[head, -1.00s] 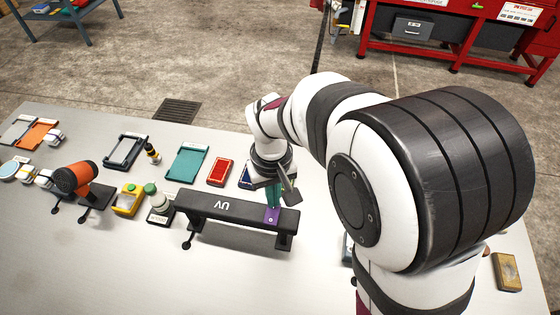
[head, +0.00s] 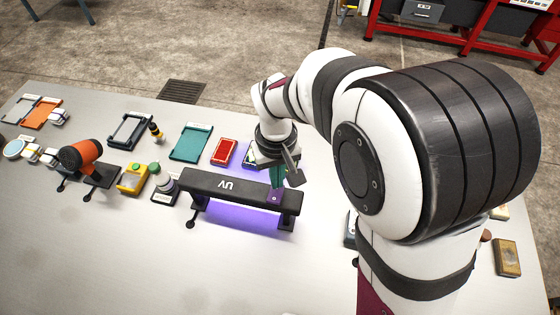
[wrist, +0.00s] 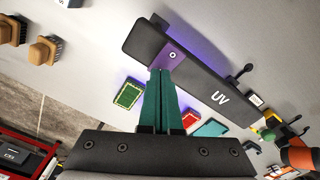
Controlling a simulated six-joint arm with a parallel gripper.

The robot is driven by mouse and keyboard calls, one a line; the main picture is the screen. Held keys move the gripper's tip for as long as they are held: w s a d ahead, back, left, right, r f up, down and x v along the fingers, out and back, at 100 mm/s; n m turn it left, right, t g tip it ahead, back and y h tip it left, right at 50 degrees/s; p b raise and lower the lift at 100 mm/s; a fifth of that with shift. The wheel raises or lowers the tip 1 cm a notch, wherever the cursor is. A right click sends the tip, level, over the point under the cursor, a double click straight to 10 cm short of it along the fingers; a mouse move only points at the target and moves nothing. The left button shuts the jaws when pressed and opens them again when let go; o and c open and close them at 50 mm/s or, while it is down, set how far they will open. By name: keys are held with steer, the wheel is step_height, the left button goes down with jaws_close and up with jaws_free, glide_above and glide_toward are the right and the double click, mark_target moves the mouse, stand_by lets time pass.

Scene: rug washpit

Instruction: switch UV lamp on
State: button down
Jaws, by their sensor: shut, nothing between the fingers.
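The UV lamp (head: 222,183) is a long black bar on short legs, marked "UV", on the grey table. Purple light glows on the table under it. A purple switch patch (head: 276,196) with a small pale round mark is at its right end. In the wrist view the lamp (wrist: 205,85) runs diagonally, and the purple patch (wrist: 172,55) is just ahead of my fingertips. My gripper (head: 279,184) is shut and empty, its green fingers together at or just above the patch. In the wrist view the fingers (wrist: 160,75) overlap the patch's edge; contact cannot be told.
An orange device (head: 82,154) on a stand, a yellow box (head: 132,179) and a white bottle are left of the lamp. A teal tray (head: 191,143) and red tray (head: 224,152) lie behind it. The table in front is clear.

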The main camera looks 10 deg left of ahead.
step_height(320, 180, up, 6)
stand_by(0.5)
steer(key=shift+d+r, duration=0.1)
steer(key=shift+r, duration=0.05)
steer(key=s+d+r+m+y, duration=0.1)
steer(key=s+d+r+m, duration=0.1)
steer(key=s+d+m, duration=0.9)
steer(key=s+d, duration=0.4)
steer(key=s, duration=0.2)
steer(key=shift+r+m+y, duration=0.2)
steer(key=shift+m+y, duration=0.1)
steer(key=shift+y, duration=0.1)
